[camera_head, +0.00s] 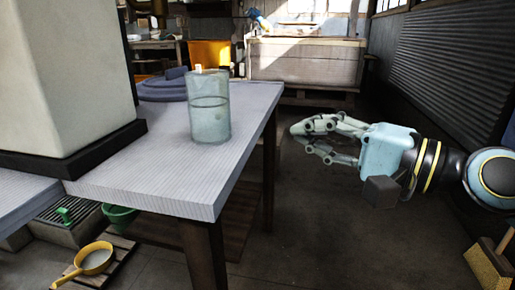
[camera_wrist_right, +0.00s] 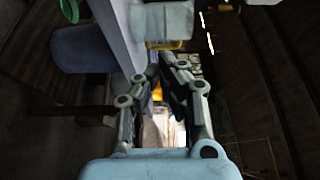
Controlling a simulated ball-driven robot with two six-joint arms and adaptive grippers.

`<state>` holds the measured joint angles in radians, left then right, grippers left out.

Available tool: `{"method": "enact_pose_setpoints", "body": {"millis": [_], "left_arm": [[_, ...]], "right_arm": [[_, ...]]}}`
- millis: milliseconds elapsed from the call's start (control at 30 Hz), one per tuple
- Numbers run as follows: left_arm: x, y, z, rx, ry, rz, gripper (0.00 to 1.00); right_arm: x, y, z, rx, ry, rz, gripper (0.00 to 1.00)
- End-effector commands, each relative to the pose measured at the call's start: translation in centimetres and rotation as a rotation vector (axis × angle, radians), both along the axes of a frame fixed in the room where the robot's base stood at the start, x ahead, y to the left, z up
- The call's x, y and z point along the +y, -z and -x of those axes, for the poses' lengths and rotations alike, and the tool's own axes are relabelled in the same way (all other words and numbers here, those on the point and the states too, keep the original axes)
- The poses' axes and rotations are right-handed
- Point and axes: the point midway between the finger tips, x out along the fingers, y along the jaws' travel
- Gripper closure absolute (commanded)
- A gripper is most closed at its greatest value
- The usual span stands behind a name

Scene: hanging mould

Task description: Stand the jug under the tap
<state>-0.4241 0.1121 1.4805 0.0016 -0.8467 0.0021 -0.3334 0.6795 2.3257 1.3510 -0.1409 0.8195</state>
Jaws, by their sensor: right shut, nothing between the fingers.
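A pale, translucent cylindrical vessel (camera_head: 210,112), which looks like the jug, stands upright on the ribbed grey table (camera_head: 150,185), near its right edge. A band runs around it and a small light piece shows at its top; I cannot make out a handle. A pale vessel (camera_wrist_right: 163,20) at the top of the right wrist view seems to be the same one. My right gripper (camera_head: 296,136) is to the right of the table, apart from the vessel, shut and empty. It also shows in the right wrist view (camera_wrist_right: 166,68). I cannot make out a tap. My left gripper is out of view.
A big cream block (camera_head: 65,75) on a black base (camera_head: 75,160) fills the table's left. A blue-grey coil (camera_head: 165,88) lies behind the vessel. A yellow pan (camera_head: 95,258) and a green bowl (camera_head: 120,217) are below. The floor right of the table is mostly clear.

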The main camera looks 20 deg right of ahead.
Motion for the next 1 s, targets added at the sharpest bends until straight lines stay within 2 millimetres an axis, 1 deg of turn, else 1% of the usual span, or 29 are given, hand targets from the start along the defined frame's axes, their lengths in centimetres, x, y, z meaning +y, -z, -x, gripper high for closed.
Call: {"method": "enact_pose_setpoints", "body": {"millis": [33, 167, 267, 367, 500, 633, 800, 900, 1000], "left_arm": [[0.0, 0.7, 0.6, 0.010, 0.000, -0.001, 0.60], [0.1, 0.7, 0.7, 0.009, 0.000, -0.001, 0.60], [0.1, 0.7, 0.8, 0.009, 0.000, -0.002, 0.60], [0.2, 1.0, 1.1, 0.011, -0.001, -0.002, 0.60], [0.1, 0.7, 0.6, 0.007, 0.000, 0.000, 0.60], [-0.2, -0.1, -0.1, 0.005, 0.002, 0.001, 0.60], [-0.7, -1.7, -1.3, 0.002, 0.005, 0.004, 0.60], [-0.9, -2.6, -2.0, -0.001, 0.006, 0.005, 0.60], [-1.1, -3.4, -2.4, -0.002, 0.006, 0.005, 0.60]], "right_arm": [[-0.1, 1.0, -0.1, 0.008, -0.002, 0.010, 1.00], [0.1, 0.8, -0.5, 0.005, 0.001, 0.008, 1.00], [0.5, 0.6, -1.3, 0.001, 0.004, 0.006, 1.00], [1.3, 0.5, -2.5, 0.001, 0.004, 0.005, 1.00], [2.6, 0.6, -4.7, 0.001, 0.004, 0.003, 1.00], [4.1, 0.8, -7.1, 0.003, 0.003, 0.004, 1.00], [5.7, 1.0, -9.8, 0.005, 0.002, 0.007, 1.00], [6.4, 1.0, -10.9, 0.006, 0.002, 0.009, 1.00], [6.8, 0.9, -11.6, 0.006, 0.002, 0.011, 1.00]]}}
